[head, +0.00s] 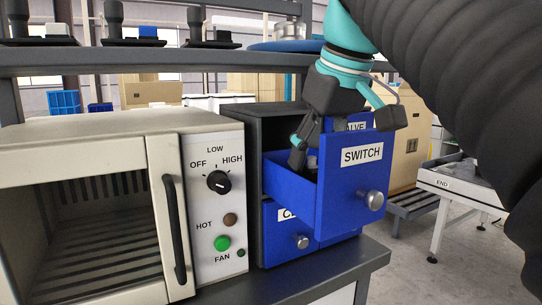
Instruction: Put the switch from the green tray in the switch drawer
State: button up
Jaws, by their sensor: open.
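The switch drawer (345,190), blue with a "SWITCH" label and a round metal knob, is pulled open from the dark cabinet (285,118). My gripper (303,148) points down over the open drawer, with a dark finger reaching inside its left part, behind the front panel. It is open. The drawer front and side wall hide the drawer floor and part of the gripper. I cannot make out a switch in the drawer or between the fingers. I cannot identify a green tray in this view.
A heater oven (90,205) with a knob panel (217,190) stands close left of the cabinet. Another blue drawer (290,230) is below, and a "VALVE" drawer shows behind. A shelf (150,60) with several black-based devices runs above. A conveyor marked "END" (470,190) is at right.

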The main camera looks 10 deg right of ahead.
jog(key=v, duration=0.6)
jog(key=shift+r+p, duration=0.2)
jog(key=shift+p, duration=0.1)
jog(key=shift+s, duration=0.1)
dwell(0.8)
